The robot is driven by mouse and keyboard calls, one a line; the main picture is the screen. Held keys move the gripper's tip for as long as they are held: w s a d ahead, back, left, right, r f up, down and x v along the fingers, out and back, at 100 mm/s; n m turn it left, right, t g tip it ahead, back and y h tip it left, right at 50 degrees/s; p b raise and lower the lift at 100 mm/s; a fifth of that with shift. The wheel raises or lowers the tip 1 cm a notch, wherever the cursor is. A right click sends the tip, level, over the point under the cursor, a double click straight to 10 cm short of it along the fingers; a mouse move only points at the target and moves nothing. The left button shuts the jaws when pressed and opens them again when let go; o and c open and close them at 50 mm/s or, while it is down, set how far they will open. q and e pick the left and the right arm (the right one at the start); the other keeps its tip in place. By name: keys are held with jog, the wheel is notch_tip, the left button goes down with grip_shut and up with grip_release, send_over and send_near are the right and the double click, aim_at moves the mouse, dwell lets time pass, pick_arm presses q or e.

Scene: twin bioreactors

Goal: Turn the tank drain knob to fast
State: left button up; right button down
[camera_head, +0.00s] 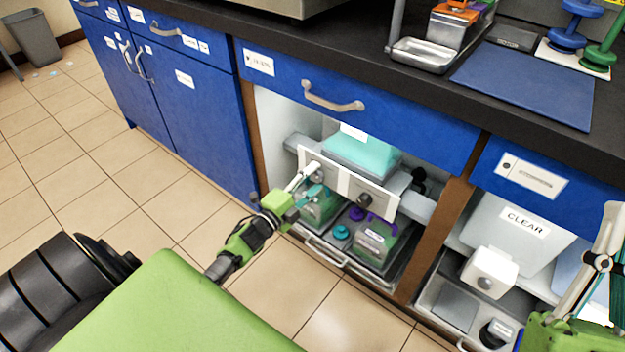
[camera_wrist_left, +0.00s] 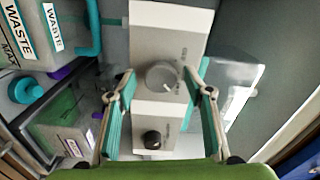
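A pale control panel (camera_head: 346,183) sits inside the open cabinet bay. It carries a grey knob (camera_head: 314,167) on the left and a dark knob (camera_head: 364,200) on the right. In the left wrist view the grey knob (camera_wrist_left: 161,76) has a white pointer mark, and the dark knob (camera_wrist_left: 152,139) is below it. The lettering is too small to read, so I cannot tell which is the drain knob. My left gripper (camera_wrist_left: 162,78) is open, one finger on each side of the grey knob; contact is unclear. My right gripper (camera_head: 606,235) is at the right edge, partly cut off.
A teal-filled tank (camera_head: 362,154) stands behind the panel. A tray (camera_head: 340,258) with a waste container (camera_head: 374,243) and caps lies below. A brown cabinet post (camera_head: 436,238) separates a second bay with a "CLEAR" label (camera_head: 524,222). A blue drawer (camera_head: 400,115) overhangs the bay.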

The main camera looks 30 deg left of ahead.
pick_arm(q)
jog(key=s+a, duration=0.1)
jog(key=s, duration=1.1)
dwell(0.5)
